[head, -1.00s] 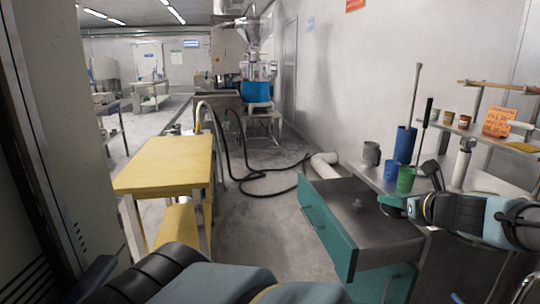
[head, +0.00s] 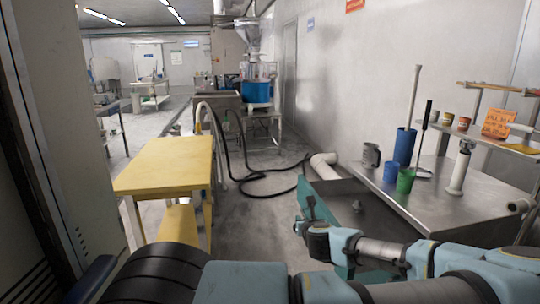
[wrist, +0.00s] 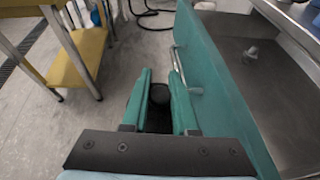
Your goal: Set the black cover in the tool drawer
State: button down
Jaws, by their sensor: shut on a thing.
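The tool drawer (head: 385,215) under the steel bench is pulled open. Its teal front panel (head: 322,182) shows behind my gripper (head: 309,206), with a silver handle (wrist: 181,72) in the wrist view. A small grey knob-like thing (head: 358,206) sits inside the drawer; it also shows in the wrist view (wrist: 251,53). My gripper is just outside the drawer front, to its left. In the wrist view its green fingers (wrist: 160,96) are shut on a dark thing, the black cover (wrist: 158,97), mostly hidden between them. The right finger is close to the handle.
The steel bench (head: 455,205) carries a blue cup (head: 391,171), a green cup (head: 405,181), a tall blue container (head: 404,146) and a tamper-like tool. A yellow table (head: 166,164) stands to the left, with clear floor between it and the drawer.

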jog(key=s+a+f+h, duration=0.1)
jog(key=a+f, duration=0.2)
jog(key=a, duration=1.8)
jog(key=s+f, duration=0.4)
jog(key=s, duration=0.5)
jog(key=shift+s+d+m, duration=0.15)
jog(key=shift+s+m, duration=0.15)
jog(key=shift+m, duration=0.1)
